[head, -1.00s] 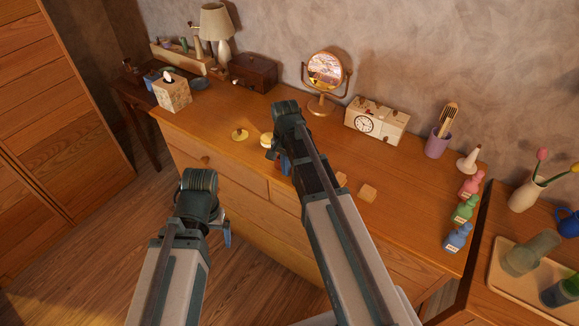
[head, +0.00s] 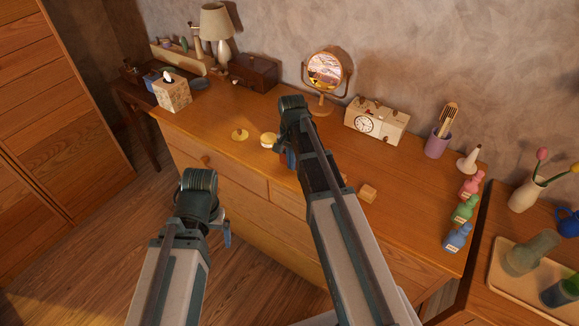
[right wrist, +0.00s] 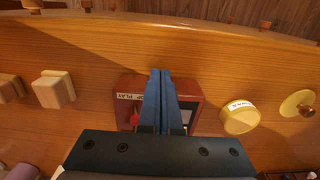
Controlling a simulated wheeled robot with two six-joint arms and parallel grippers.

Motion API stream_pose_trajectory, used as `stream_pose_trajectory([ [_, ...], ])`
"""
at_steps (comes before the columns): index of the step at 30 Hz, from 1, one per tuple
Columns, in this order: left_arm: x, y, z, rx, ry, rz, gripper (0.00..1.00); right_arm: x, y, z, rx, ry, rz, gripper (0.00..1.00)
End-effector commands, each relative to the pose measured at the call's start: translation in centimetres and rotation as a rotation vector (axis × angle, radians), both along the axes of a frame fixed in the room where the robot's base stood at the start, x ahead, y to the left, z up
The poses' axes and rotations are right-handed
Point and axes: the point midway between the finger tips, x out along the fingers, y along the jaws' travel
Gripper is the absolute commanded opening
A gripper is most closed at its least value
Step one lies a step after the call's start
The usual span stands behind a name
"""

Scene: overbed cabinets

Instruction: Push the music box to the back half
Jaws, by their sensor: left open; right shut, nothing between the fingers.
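The music box is a small red-brown box (right wrist: 129,87) with a white label that shows "PLAY". It sits on the dresser top (right wrist: 85,60), seen in the right wrist view under my right gripper (right wrist: 160,72). The right fingers are shut and empty, and they cover the middle of the box. I cannot tell whether they touch it. In the head view my right arm hides the box, and a bit of the right gripper (head: 290,159) shows. My left gripper (head: 227,235) is open and hangs in front of the dresser, away from the box.
A yellow tin (head: 268,140) and a yellow lid (head: 240,134) lie left of my right arm. A wooden block (head: 368,194) lies to its right. Behind stand a mirror (head: 325,72), a clock (head: 377,120) and a dark wooden box (head: 253,72).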

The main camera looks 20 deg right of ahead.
Motion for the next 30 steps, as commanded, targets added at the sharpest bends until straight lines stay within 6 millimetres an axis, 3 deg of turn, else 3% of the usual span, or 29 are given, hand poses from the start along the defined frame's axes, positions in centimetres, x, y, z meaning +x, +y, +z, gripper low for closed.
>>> stream_pose_trajectory([
  [16, 0.0, 0.0, 0.0, 0.0, 0.0, 0.0, 0.94, 2.0, -2.5, 0.0, -0.001, -0.001, -0.001, 0.0],
  [30, 0.0, 0.0, 0.0, 0.0, 0.0, 0.0, 0.94, 2.2, -2.8, 0.0, -0.001, -0.001, -0.001, 0.0],
])
